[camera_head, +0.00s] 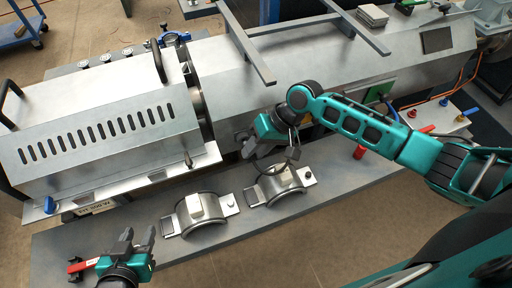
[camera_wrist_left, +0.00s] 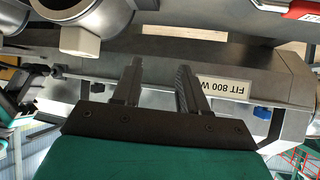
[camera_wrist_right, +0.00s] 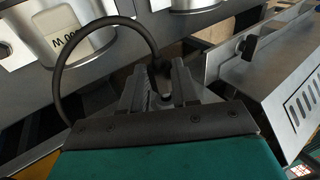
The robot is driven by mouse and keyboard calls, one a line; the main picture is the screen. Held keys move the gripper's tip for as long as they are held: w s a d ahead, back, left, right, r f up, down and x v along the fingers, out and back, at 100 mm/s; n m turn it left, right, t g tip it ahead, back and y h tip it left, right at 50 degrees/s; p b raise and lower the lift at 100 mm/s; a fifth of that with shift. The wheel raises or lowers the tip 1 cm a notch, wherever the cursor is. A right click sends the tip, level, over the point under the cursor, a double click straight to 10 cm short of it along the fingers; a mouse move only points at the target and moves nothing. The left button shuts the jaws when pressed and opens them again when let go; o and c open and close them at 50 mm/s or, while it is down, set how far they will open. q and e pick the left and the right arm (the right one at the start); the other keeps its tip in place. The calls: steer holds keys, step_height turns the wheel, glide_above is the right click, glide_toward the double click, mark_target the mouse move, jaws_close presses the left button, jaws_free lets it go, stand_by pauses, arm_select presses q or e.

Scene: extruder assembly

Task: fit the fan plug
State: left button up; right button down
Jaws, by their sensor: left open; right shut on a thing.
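My right gripper (camera_head: 262,146) is by the front of the barrel, beside the vented metal cover. In the right wrist view its fingers (camera_wrist_right: 160,92) are shut on a black plug (camera_wrist_right: 158,70). A black cable (camera_wrist_right: 88,48) arcs from the plug to the left and down. The plug's tip is largely hidden by the fingers, and I cannot tell whether it touches a socket. My left gripper (camera_head: 138,242) is open and empty at the bench's front left. Its fingers (camera_wrist_left: 157,85) stand apart with nothing between them.
Two curved metal heater bands (camera_head: 200,214) (camera_head: 280,184) with pale boxes lie on the grey bench (camera_head: 330,180). The vented cover (camera_head: 95,140) stands at the left. A red-handled item (camera_head: 82,265) lies near my left gripper.

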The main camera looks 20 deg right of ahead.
steer(key=shift+w, duration=1.05)
steer(key=c, duration=0.8)
jaws_free()
steer(key=v, duration=1.3)
steer(key=shift+s+a, duration=0.1)
